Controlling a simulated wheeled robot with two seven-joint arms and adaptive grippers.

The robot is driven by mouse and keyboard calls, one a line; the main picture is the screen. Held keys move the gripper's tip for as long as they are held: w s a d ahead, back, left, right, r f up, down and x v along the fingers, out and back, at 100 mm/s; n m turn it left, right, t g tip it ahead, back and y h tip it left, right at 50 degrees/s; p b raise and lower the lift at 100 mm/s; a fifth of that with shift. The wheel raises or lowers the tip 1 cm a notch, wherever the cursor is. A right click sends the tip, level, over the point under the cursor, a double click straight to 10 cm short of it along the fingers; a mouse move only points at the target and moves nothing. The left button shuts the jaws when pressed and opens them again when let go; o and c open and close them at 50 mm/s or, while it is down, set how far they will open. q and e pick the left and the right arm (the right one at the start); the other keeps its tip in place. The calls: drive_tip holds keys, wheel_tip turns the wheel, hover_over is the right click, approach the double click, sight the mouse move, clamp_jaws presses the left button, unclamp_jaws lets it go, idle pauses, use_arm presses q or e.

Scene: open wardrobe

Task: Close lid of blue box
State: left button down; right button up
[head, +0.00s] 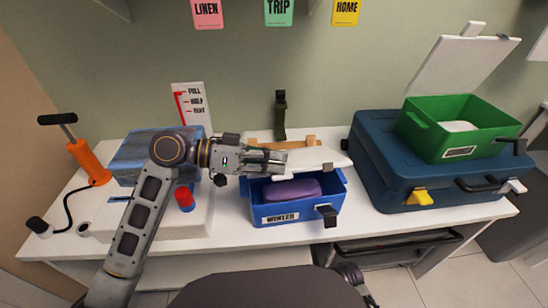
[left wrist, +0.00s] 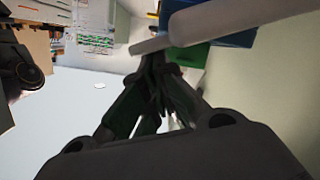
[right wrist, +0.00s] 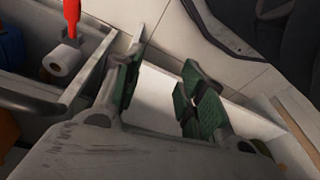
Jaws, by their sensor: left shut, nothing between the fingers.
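The blue box (head: 270,211) stands at the middle of the white counter, with a label reading WINTER and a dark latch (head: 326,213) on its front. The box's white lid (head: 318,158) is over the back part of the box, tilted and not down on the rim. My left gripper (head: 284,163) is shut and empty at the lid, by its left part; whether it touches is unclear. My right gripper (right wrist: 160,80) is open and empty, low in front of the counter.
A blue case (head: 375,175) with a yellow latch stands to the right, bearing an open green box (head: 450,135) with its white lid raised. An orange pump (head: 88,160) and a red-capped item (head: 184,198) are at left. A dark strap (head: 280,115) hangs behind.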

sight(276, 176)
use_arm(q)
drive_tip(key=shift+s+f+m+t+b, duration=0.15)
drive_tip(key=shift+s+f+m+b, duration=0.3)
drive_tip(key=shift+f+b, duration=0.35)
drive_tip(key=shift+s+f+m+t+b, duration=0.15)
drive_tip(key=shift+s+f+m+b, duration=0.2)
drive_tip(key=shift+s+f+b, duration=0.35)
use_arm(e)
drive_tip(key=shift+a+r+t+b, duration=0.75)
drive_tip(key=shift+r+b, duration=0.3)
drive_tip(key=shift+r, duration=2.45)
use_arm(q)
wheel_tip(276, 176, down, 6)
drive_tip(key=s+m+t+b, duration=0.1)
drive_tip(key=s+m+b, duration=0.1)
drive_tip(key=b, duration=0.2)
drive_tip(key=shift+d+m, duration=0.15)
drive_tip(key=shift+m, duration=0.15)
use_arm(e)
wheel_tip(276, 176, down, 8)
drive_tip(key=w+a+t+y, duration=0.1)
drive_tip(key=w+a+y, duration=0.1)
drive_tip(key=shift+a+f, duration=0.2)
drive_tip(key=shift+a, duration=0.05)
use_arm(q)
drive_tip(key=shift+f, duration=0.1)
use_arm(e)
drive_tip(key=shift+t, duration=0.25)
drive_tip(key=shift+s, duration=0.1)
